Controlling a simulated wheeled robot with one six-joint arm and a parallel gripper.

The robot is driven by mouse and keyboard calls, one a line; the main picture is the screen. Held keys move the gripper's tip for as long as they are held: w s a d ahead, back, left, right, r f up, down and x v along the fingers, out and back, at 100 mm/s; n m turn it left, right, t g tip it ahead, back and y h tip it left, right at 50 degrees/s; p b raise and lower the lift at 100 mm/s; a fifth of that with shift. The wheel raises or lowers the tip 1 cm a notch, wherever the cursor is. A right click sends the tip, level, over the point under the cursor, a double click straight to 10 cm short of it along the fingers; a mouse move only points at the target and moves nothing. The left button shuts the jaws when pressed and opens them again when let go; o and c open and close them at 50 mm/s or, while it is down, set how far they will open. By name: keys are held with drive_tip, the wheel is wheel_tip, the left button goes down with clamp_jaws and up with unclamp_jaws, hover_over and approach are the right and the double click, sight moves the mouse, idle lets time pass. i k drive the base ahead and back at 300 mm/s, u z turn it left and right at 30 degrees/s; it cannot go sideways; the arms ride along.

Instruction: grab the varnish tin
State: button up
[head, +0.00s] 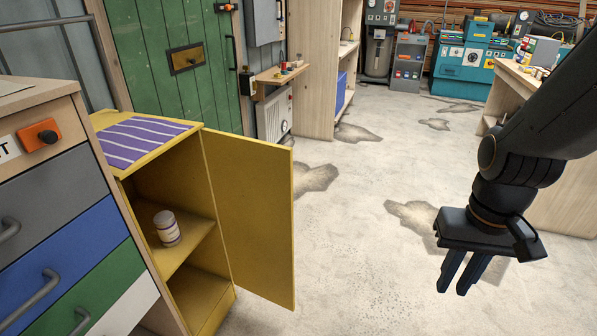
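A small white tin with a reddish-brown label band (167,229) stands upright on the middle shelf of the yellow cabinet (185,258) at the left; I take it to be the varnish tin, though its print is too small to read. The cabinet's yellow door (252,220) is swung open to the right of the shelf. My gripper (457,289) hangs at the right of the picture, pointing down over the floor, well apart from the tin and the door. Its two dark blue fingers are close together with a narrow gap, and nothing shows between them.
A drawer unit (75,222) stands at the left, beside the cabinet. A purple striped cloth (140,138) lies on the cabinet top. A wooden workbench (518,90) stands at the right. The concrete floor (350,250) between the door and my gripper is clear.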

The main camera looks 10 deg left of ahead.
sight(166, 225)
drive_tip(key=z, duration=0.2)
drive_tip(key=i, duration=3.2)
drive_tip(key=u, duration=4)
drive_tip(key=i, duration=0.5)
drive_tip(key=z, duration=0.1)
drive_tip(key=k, duration=0.25)
drive_tip(key=u, duration=0.05)
